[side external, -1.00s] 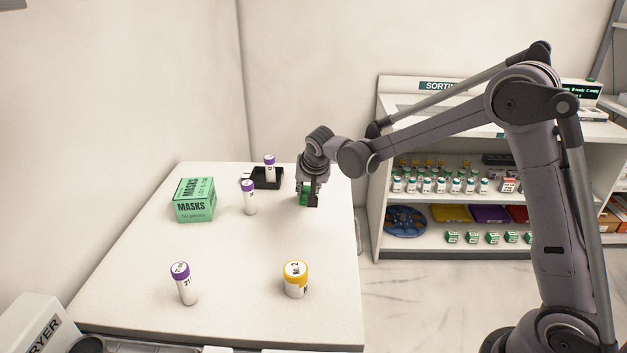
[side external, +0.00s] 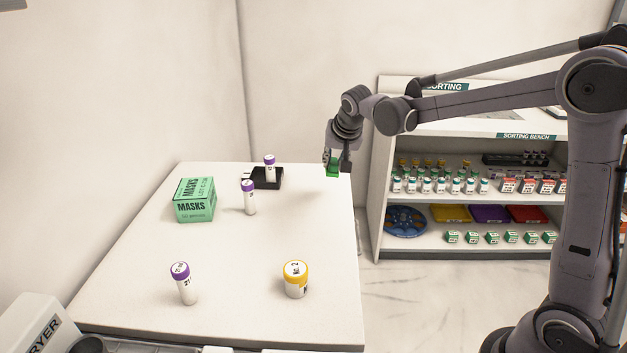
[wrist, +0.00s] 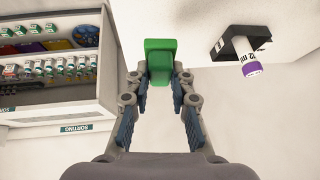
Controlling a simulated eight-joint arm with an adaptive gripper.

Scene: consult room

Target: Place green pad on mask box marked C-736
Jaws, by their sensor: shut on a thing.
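The green pad (side external: 333,170) is held between the fingertips of my gripper (side external: 337,165), raised above the far right part of the white table. In the wrist view the green pad (wrist: 160,60) sits between the two fingers of my gripper (wrist: 160,80), which are shut on it. The green mask box (side external: 194,200) stands on the table's left side, well apart from my gripper. Its front reads MASKS; the small lot print on top is too small to read surely. Its top looks bare.
A purple-capped tube (side external: 249,197) stands right of the box. Another tube stands in a black holder (side external: 268,181), also in the wrist view (wrist: 240,42). A purple-capped tube (side external: 183,283) and yellow-capped jar (side external: 295,279) stand in front. A sorting shelf (side external: 450,205) is at right. The table's middle is clear.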

